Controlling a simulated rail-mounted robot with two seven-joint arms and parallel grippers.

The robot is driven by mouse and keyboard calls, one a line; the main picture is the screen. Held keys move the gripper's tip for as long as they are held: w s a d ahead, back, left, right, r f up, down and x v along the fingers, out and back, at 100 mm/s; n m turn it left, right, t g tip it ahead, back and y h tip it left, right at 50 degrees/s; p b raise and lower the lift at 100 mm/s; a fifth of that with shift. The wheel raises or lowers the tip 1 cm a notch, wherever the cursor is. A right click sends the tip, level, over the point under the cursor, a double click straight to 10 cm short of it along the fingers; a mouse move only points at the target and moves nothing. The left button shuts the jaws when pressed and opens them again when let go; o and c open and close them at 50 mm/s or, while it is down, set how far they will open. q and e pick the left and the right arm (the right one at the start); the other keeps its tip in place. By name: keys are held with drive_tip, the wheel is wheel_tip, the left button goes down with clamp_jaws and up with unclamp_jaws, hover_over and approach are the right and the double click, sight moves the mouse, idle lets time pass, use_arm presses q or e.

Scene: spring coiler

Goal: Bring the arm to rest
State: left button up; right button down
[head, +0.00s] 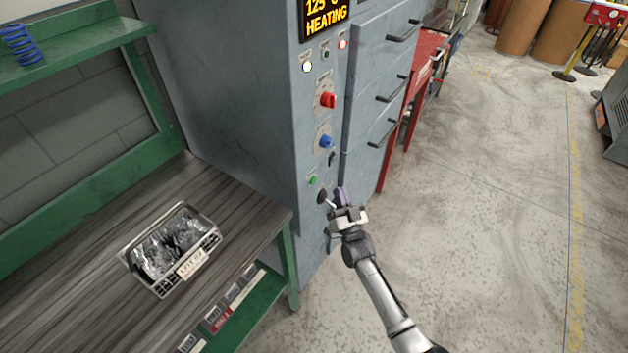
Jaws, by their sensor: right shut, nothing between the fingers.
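My right arm reaches up from the bottom right in the head view. My right gripper (338,198) is shut and empty. Its fingertips are in front of the lower part of the grey cabinet's control column, by a dark round knob (322,196); I cannot tell whether they touch it. Above are a green button (312,181), a blue knob (326,141) and a red knob (327,100). The display (325,14) reads "125" and "HEATING". My left gripper is not in view.
A green-framed bench (60,290) with a dark wooden top stands left, holding a bin (150,285) of shiny parts. A blue spring (20,44) sits on the upper shelf (85,55). Drawers with handles (390,97) and a red cart (425,60) stand beyond.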

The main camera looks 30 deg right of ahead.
idle(0.4)
wheel_tip(320, 180, down, 7)
drive_tip(key=w+n+g+y, duration=0.2)
drive_tip(key=g+y, duration=0.1)
drive_tip(key=g, duration=0.2)
drive_tip(key=s+a+r+n+g+y, duration=0.1)
drive_tip(key=s+a+r+n+g, duration=0.15)
drive_tip(key=s+a, duration=0.4)
drive_tip(key=s+a+r+n+g+y+p, duration=0.1)
drive_tip(key=s+a+g, duration=0.25)
drive_tip(key=s, duration=0.65)
drive_tip(key=s+a+r+n+g+y, duration=0.15)
drive_tip(key=s+a+g, duration=0.25)
drive_tip(key=s, duration=0.4)
drive_tip(key=s+a+f+g, duration=0.2)
drive_tip(key=s+f+g, duration=0.3)
drive_tip(key=s, duration=1)
wheel_tip(320, 180, up, 37)
drive_tip(key=t+p, duration=0.1)
drive_tip(key=p, duration=3.8)
drive_tip(key=shift+w+a+n, duration=0.2)
drive_tip(key=shift+w+n, duration=0.15)
drive_tip(key=shift+n, duration=0.05)
